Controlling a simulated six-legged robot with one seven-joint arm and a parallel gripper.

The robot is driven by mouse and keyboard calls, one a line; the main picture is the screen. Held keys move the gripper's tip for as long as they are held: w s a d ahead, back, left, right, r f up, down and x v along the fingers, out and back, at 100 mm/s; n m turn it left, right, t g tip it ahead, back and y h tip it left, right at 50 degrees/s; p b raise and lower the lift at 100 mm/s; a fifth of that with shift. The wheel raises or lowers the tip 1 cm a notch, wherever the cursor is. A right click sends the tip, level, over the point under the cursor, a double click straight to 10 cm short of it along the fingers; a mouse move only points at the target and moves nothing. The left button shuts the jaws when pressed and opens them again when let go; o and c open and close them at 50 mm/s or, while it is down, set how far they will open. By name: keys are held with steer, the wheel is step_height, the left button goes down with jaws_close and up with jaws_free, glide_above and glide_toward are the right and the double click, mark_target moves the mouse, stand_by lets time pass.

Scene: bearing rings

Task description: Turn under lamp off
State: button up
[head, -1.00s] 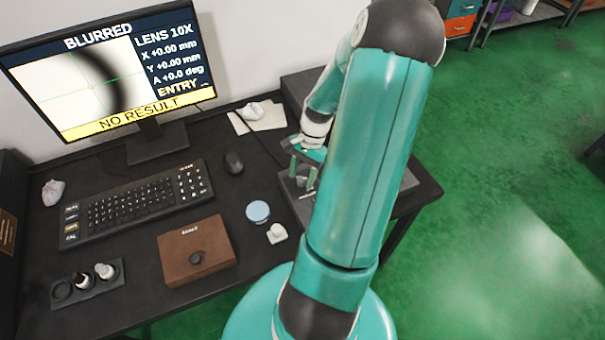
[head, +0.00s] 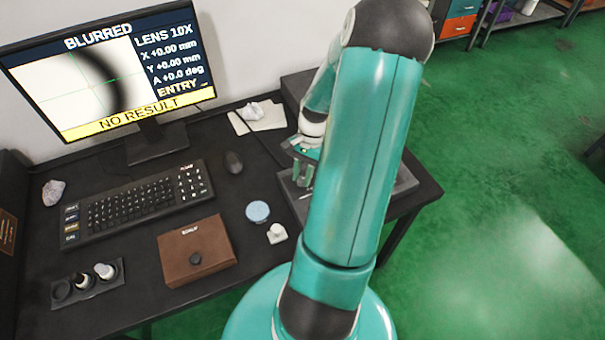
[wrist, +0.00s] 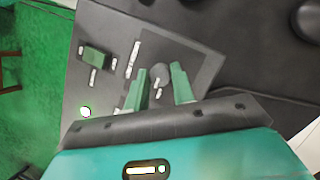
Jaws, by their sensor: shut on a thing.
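My gripper (wrist: 161,82) is over a grey control panel (wrist: 105,32) in the wrist view. Its two green fingers are shut on a round dark grey knob (wrist: 160,72), with small white labels around it that are too small to read. A green rocker-like switch (wrist: 97,58) is on the same panel to the left, apart from the fingers. A small bright spot (wrist: 85,111) shows near the panel's left edge. In the head view my gripper (head: 303,174) is at the panel, partly behind my arm, and the knob cannot be made out.
A monitor (head: 110,75) reads "BLURRED" and "NO RESULT". A keyboard (head: 135,205), mouse (head: 233,162), brown box (head: 180,270), blue disc (head: 257,212) and lens holder (head: 85,290) stand on the black desk. Green floor lies to the right.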

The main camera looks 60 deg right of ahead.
steer(key=n+g, duration=0.1)
steer(key=n, duration=0.1)
steer(key=n+g, duration=0.1)
steer(key=n, duration=0.2)
steer(key=shift+w+a+h, duration=0.1)
steer(key=shift+w+h, duration=0.1)
steer(key=shift+h, duration=0.2)
steer(key=n+g+h, duration=0.1)
steer(key=n, duration=0.3)
steer(key=shift+w+a+n, duration=0.1)
steer(key=shift+n, duration=0.2)
steer(key=n+h, duration=0.1)
steer(key=n, duration=0.2)
steer(key=shift+a+n+g+h, duration=0.1)
steer(key=shift+n+g+h, duration=0.2)
steer(key=shift+g, duration=0.1)
steer(key=shift+a+n+h, duration=0.1)
steer(key=shift+n+h, duration=0.8)
steer(key=shift+n, duration=1.4)
steer(key=o, duration=1)
